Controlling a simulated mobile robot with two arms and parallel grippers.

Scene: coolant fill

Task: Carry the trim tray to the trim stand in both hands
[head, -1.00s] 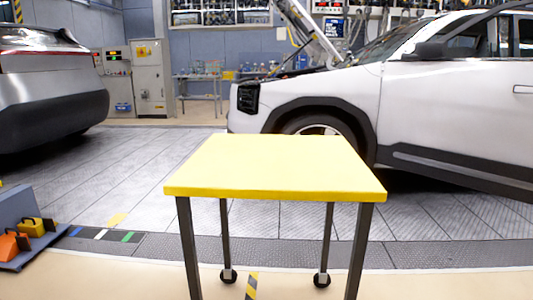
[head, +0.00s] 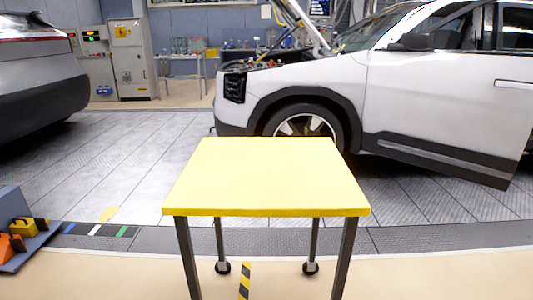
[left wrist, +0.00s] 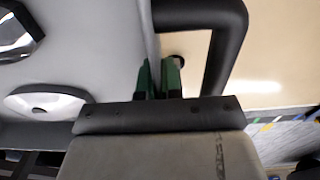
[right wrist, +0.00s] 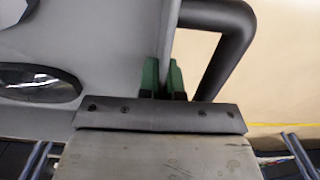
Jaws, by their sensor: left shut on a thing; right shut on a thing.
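The stand (head: 265,180), with a bare yellow top and dark legs on castors, is straight ahead in the head view. The tray and both grippers are outside the head view. In the left wrist view, my left gripper (left wrist: 157,80) is shut with its green fingertips on the thin wall of the grey tray (left wrist: 85,60). In the right wrist view, my right gripper (right wrist: 163,80) is likewise shut on the wall of the tray (right wrist: 110,50). A black bent tube shows beside each gripper. Shiny dark and pale pieces lie on the grey surface; the tray's full outline is hidden.
A white car (head: 400,100) with its hood up stands behind the stand. A silver car (head: 35,75) is at the far left. A grey holder (head: 22,240) with yellow and orange items is at lower left. The floor around the stand looks clear.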

